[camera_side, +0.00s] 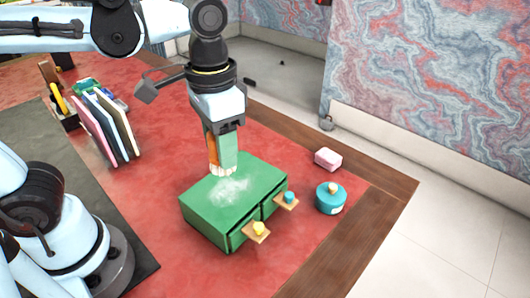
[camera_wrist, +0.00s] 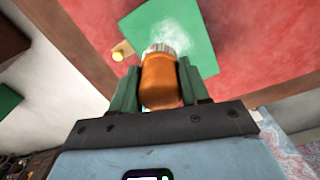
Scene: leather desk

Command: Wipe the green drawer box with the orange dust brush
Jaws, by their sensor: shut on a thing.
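The green drawer box (camera_side: 212,211) stands on the red leather desk, with a pale dusty patch (camera_side: 229,191) on its top. Its two drawers show wooden pull plates, one with a yellow knob (camera_side: 258,229) and one with a blue knob (camera_side: 289,197). My gripper (camera_side: 222,160) points down over the back of the box and is shut on the orange dust brush (camera_wrist: 158,80). The brush's pale bristles (camera_side: 221,170) are at or just above the box top beside the patch; exact contact is unclear. The box (camera_wrist: 196,38) also shows in the wrist view.
A teal round pot (camera_side: 329,199) and a pink block (camera_side: 327,158) stand right of the box. Upright books (camera_side: 104,125) and a dark holder (camera_side: 62,112) are at the left. The desk's wooden edge (camera_side: 350,245) runs along the right. Red desk left of the box is clear.

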